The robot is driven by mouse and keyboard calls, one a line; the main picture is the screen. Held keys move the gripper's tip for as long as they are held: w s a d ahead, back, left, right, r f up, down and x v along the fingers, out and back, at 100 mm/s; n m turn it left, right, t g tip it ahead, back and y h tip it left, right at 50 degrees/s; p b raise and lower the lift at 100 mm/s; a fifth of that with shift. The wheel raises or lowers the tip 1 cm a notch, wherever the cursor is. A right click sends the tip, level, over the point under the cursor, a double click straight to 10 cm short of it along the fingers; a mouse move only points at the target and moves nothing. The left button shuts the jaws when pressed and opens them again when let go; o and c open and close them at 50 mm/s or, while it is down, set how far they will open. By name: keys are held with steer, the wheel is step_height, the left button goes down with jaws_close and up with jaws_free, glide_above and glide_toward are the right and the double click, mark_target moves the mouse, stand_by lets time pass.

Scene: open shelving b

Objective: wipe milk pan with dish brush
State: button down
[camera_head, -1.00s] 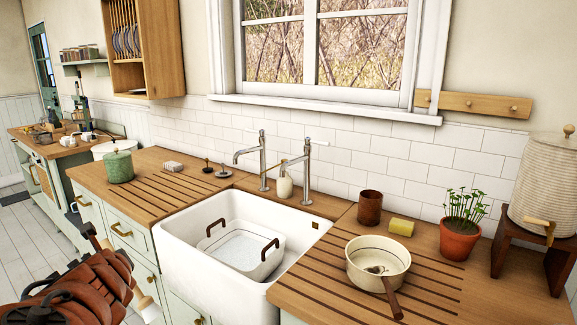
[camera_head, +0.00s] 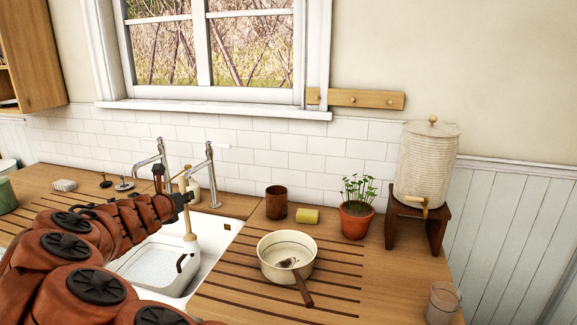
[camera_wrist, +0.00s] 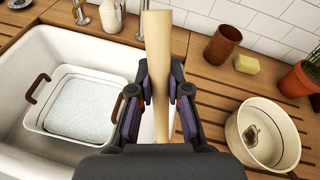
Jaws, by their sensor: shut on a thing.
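The cream milk pan (camera_head: 272,266) stands upright on the grooved wooden drainboard, right of the sink. Its brown handle points toward the front right, and a dark patch shows inside. The pan is also at the right of the wrist view (camera_wrist: 288,157). My gripper (camera_head: 184,197) is shut on the pale wooden handle of the dish brush (camera_head: 189,222), above the sink and left of the pan, apart from it. In the wrist view, the brush handle (camera_wrist: 157,40) stands between the fingers (camera_wrist: 160,80). The bristles cannot be made out.
The white sink (camera_head: 222,240) holds a tub (camera_head: 150,268) with brown handles. Taps (camera_head: 210,175) stand behind it. A brown cup (camera_head: 276,203), a yellow sponge (camera_head: 307,216) and a potted plant (camera_head: 356,222) stand behind the pan. A glass (camera_head: 442,303) is at the front right.

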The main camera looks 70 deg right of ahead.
steer(key=s+d+r+m+g+p, duration=0.2)
steer(key=s+d+m+g, duration=0.25)
steer(key=s+d, duration=0.65)
steer(key=s+d+r+m+g+p, duration=0.1)
steer(key=s+d+r+m+g, duration=0.4)
steer(key=s, duration=1)
step_height(320, 180, down, 7)
steer(key=d+b, duration=0.1)
steer(key=b, duration=0.2)
steer(key=shift+d+r+n+g+h+b, duration=0.15)
steer(key=shift+d+n+g+h+b, duration=0.2)
steer(key=shift+d+h+b, duration=0.05)
